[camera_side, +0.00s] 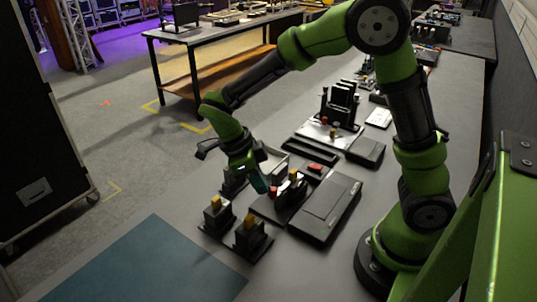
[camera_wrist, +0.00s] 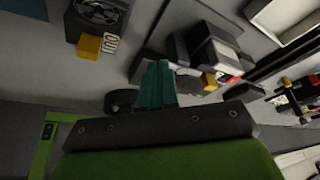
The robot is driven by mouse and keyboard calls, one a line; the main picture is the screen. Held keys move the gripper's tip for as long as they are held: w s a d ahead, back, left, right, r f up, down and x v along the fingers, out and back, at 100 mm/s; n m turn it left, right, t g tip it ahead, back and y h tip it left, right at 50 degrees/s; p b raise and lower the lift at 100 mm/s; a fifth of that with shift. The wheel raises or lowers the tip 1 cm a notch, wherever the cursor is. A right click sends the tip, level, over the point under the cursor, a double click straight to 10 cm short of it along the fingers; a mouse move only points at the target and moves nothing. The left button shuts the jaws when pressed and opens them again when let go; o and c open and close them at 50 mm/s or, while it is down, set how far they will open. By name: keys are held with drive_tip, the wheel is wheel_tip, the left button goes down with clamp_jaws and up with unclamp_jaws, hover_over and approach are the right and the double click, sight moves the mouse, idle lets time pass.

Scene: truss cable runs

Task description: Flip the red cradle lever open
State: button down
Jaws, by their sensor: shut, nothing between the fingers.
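My gripper (camera_side: 260,185) is shut and empty, its teal fingers pointing down over the group of black cradles. In the wrist view the teal fingers (camera_wrist: 157,84) are together. A black cradle (camera_side: 290,190) stands just right of the fingertips in the side view, with small red parts and a yellow part on it. One small red part (camera_side: 273,190) is close beside the fingertips; I cannot tell whether they touch. I cannot tell which red part is the lever, or its position. In the wrist view, a red bit (camera_wrist: 234,77) shows beside a yellow part (camera_wrist: 210,80), right of the fingers.
Two black blocks with yellow tops (camera_side: 215,203) (camera_side: 249,222) stand at the front left. A flat black case (camera_side: 326,208) lies right of the cradle. Another red piece (camera_side: 315,167) lies behind. A teal mat (camera_side: 150,262) at the front left is clear.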

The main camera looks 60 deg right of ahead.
drive_tip(key=shift+s+a+n+t+h, duration=0.25)
drive_tip(key=shift+s+n, duration=0.25)
drive_tip(key=shift+n, duration=0.5)
drive_tip(key=s+n+t, duration=0.1)
drive_tip(key=s+n, duration=0.1)
drive_tip(key=n, duration=0.1)
drive_tip(key=s+d+n+t+h, duration=0.1)
drive_tip(key=n, duration=0.2)
drive_tip(key=s+n+t, duration=0.1)
drive_tip(key=s+n, duration=0.1)
drive_tip(key=n, duration=0.2)
drive_tip(key=shift+s+d+t, duration=0.3)
drive_tip(key=shift+s+t, duration=0.05)
drive_tip(key=shift+w, duration=0.15)
